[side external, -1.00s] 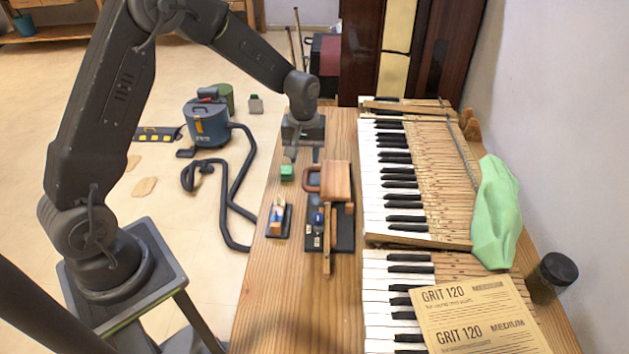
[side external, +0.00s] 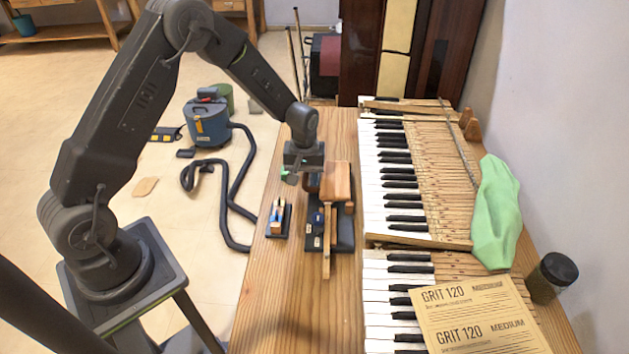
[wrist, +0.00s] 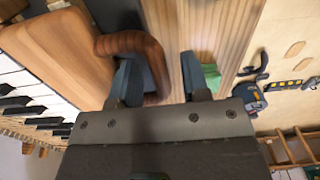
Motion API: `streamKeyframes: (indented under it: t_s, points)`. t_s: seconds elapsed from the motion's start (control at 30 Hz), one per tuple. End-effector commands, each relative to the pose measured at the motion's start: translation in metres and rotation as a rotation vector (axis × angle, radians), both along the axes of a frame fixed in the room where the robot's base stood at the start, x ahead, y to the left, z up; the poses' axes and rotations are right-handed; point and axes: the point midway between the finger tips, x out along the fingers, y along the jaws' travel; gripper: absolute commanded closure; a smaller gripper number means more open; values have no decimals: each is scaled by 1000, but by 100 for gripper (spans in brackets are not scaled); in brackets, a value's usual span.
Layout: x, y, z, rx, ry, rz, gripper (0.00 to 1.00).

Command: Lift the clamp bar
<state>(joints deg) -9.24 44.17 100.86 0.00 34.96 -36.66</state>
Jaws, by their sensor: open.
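The clamp bar (side external: 336,182) is a flat wooden block with a brown loop handle on its left side. It lies over a dark base (side external: 344,236) on the bench. In the wrist view the block is at upper left (wrist: 58,52) and the handle (wrist: 155,58) reaches right from it. My gripper (side external: 303,180) is open at the handle. In the wrist view the handle's outer bar shows between the fingers of my gripper (wrist: 160,78), with the left finger overlapping the loop opening. I cannot tell whether either finger touches it. My gripper hides most of the handle in the side view.
A green block (wrist: 211,77) lies just right of the right finger. A narrow wooden stick (side external: 327,242) extends forward from the base. A small dark tray (side external: 278,222) stands to the left. Piano keys (side external: 385,180) fill the right. Bare bench lies in front.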

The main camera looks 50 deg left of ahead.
Motion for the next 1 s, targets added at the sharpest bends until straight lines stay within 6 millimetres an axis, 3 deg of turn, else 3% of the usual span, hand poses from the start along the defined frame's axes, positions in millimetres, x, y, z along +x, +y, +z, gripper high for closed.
streamKeyframes:
  t_s: [0.37,1.0]
  points:
    - [0,0,0,0,0,0,92]
    - [4,-3,20,0,-3,-3,92]
